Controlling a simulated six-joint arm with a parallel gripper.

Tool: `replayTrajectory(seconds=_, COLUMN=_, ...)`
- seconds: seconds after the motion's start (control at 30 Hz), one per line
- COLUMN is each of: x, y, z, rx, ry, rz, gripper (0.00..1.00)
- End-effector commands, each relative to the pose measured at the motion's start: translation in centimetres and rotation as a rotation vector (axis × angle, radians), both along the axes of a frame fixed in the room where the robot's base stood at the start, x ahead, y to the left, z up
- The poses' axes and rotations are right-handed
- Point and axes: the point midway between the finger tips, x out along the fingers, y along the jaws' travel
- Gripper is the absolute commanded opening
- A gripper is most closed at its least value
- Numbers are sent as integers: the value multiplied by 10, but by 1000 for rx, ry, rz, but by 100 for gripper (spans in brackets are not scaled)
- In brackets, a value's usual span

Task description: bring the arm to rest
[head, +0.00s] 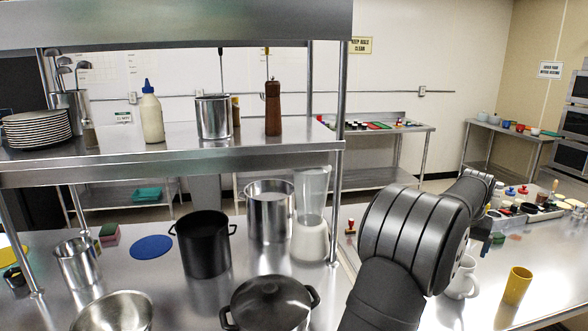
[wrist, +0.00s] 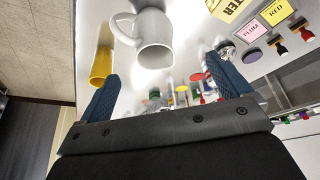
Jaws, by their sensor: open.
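My arm reaches over the right-hand steel counter (head: 545,300) in the head view. My gripper (wrist: 166,84) is open, with its two blue fingers spread wide and nothing between them. In the head view the gripper is small and partly hidden by my arm. A white mug (head: 462,280) stands on the counter just below it; in the wrist view the mug (wrist: 156,42) lies beyond the fingertips, apart from them. A yellow cup (head: 516,286) stands right of the mug; the cup (wrist: 102,66) also shows near the left finger.
A steel shelf unit (head: 180,172) fills the left. A black pot (head: 204,245), a lidded pot (head: 270,303) and a blender (head: 311,215) stand on the counter left of my arm. Several small items, stampers and labels (wrist: 257,33) crowd the counter beyond the mug.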

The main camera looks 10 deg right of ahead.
Motion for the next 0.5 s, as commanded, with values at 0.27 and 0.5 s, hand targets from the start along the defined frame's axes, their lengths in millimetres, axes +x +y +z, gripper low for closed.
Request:
replayTrajectory(seconds=0.27, x=35, y=46, z=5, rx=0, ry=0, rz=69, gripper=95)
replayTrajectory(seconds=0.5, x=61, y=87, z=8, rx=0, ry=0, rz=128, gripper=95)
